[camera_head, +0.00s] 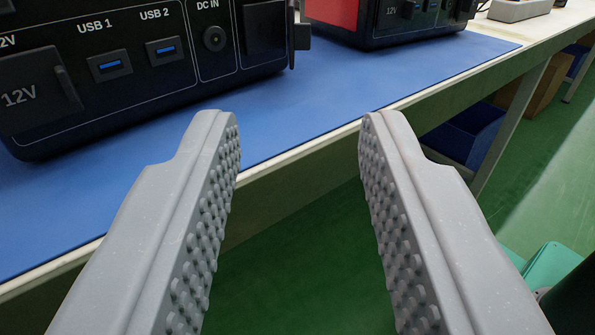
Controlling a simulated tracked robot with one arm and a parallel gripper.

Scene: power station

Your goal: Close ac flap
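A black power station (130,105) stands on the blue mat at the upper left. Its front shows a closed-looking 12V cover (35,95), two USB ports and a DC IN socket (213,38). At its right end is a dark square recess or panel (265,28). Beside it a dark flap (298,36) sticks out, seen nearly edge-on; it looks like the AC flap standing open, but the label is out of frame. My gripper (298,118) is open and empty, its grey studded fingers wide apart below and in front of the flap, not touching it.
A second power station with a red part (335,12) stands behind to the right. The blue mat (420,75) is clear between them. The table's pale front edge (310,155) runs diagonally beneath my fingers. A blue bin (465,135) sits under the table, above the green floor.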

